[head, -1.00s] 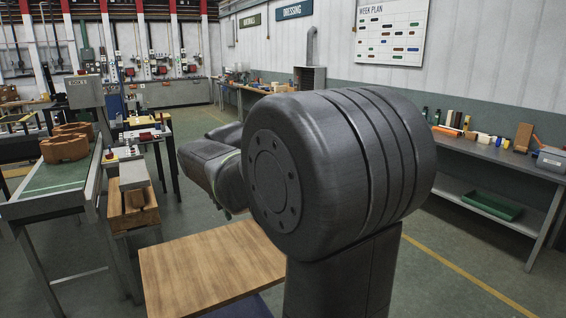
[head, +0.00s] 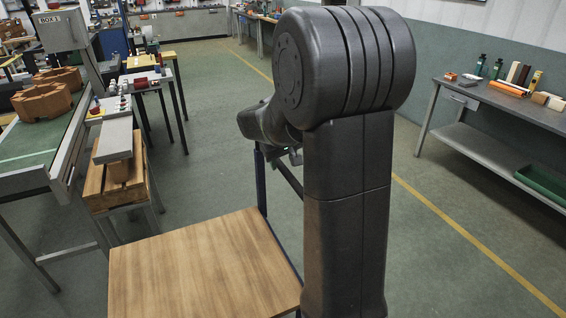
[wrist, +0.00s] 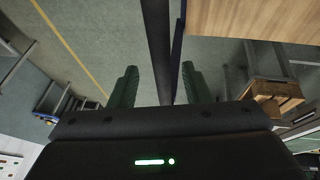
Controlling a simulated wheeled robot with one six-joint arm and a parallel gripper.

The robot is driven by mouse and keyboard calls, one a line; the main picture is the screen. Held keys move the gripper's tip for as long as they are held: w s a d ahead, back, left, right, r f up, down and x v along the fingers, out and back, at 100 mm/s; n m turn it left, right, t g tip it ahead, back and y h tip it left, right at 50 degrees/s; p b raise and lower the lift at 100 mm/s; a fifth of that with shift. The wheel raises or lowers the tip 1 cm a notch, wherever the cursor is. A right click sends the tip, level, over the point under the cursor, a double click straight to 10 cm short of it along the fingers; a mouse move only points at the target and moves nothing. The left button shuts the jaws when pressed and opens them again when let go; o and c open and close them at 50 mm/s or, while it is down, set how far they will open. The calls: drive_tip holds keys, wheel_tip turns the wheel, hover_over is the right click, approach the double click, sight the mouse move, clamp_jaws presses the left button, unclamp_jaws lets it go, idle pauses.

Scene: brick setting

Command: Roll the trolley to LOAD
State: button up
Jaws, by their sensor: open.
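The trolley has a wooden top (head: 195,265) and a dark blue frame, low in the middle of the head view. Its upright and handle (head: 262,185) rise at the far right corner, partly behind my arm. In the wrist view the wooden top (wrist: 255,18) is at upper right. A dark handle bar (wrist: 157,45) runs down between the two green fingers of my gripper (wrist: 158,87). The fingers are apart, one on each side of the bar, with gaps showing. Whether the bar lies fully within their depth is unclear. No LOAD marking is readable.
A conveyor table (head: 25,165) with brown castings and a wooden crate (head: 118,185) on a stand are left of the trolley. A grey workbench (head: 490,110) runs along the right wall. A yellow floor line (head: 470,240) crosses open green floor between.

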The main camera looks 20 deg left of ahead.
drive_tip(key=shift+x, duration=1.3)
drive_tip(key=shift+s, duration=0.15)
clamp_jaws()
